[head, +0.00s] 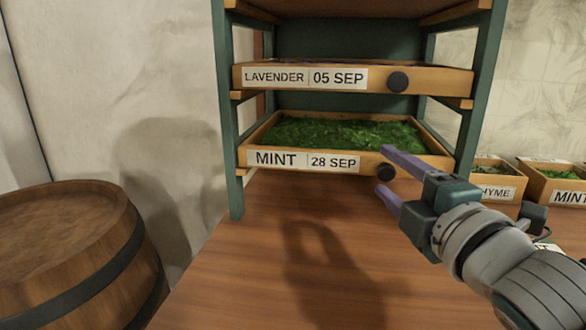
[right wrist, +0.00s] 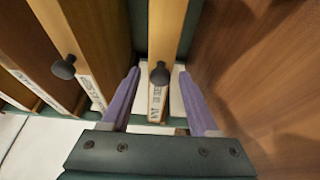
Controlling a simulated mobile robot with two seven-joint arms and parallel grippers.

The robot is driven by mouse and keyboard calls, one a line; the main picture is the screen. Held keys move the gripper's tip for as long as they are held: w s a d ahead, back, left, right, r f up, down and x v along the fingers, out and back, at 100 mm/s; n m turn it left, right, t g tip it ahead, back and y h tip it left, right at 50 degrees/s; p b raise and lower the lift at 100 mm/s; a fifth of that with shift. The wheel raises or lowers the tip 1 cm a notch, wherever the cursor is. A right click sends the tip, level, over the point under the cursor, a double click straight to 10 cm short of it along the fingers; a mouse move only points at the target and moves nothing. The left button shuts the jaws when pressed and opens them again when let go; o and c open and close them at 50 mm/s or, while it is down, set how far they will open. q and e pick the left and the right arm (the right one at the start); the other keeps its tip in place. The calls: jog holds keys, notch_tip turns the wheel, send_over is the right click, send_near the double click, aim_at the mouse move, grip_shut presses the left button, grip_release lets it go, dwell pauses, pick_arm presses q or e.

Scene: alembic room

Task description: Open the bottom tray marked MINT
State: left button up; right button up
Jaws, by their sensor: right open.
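The bottom tray marked MINT, 28 SEP (head: 255,158) is wooden, holds green leaves and sits in the lowest slot of a green rack. Its dark round knob (head: 386,172) is on the right part of its front. My right gripper (head: 383,170) is open at the knob, its two purple fingers pointing at the tray front. In the right wrist view the knob (right wrist: 160,74) shows between the two fingers (right wrist: 162,82), with a gap on each side. My left gripper is not in view.
The LAVENDER tray (head: 420,80) is just above, with its own knob (head: 397,82). The rack's green post (head: 229,120) stands at the left. Small wooden boxes (head: 545,187) sit at the right. A barrel (head: 75,250) stands at the left. The wooden tabletop (head: 250,270) in front of the tray is clear.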

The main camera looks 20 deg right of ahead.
jog(key=shift+w+d, duration=0.15)
jog(key=shift+w, duration=0.7)
jog(key=shift+c, duration=0.4)
grip_shut()
dwell(0.4)
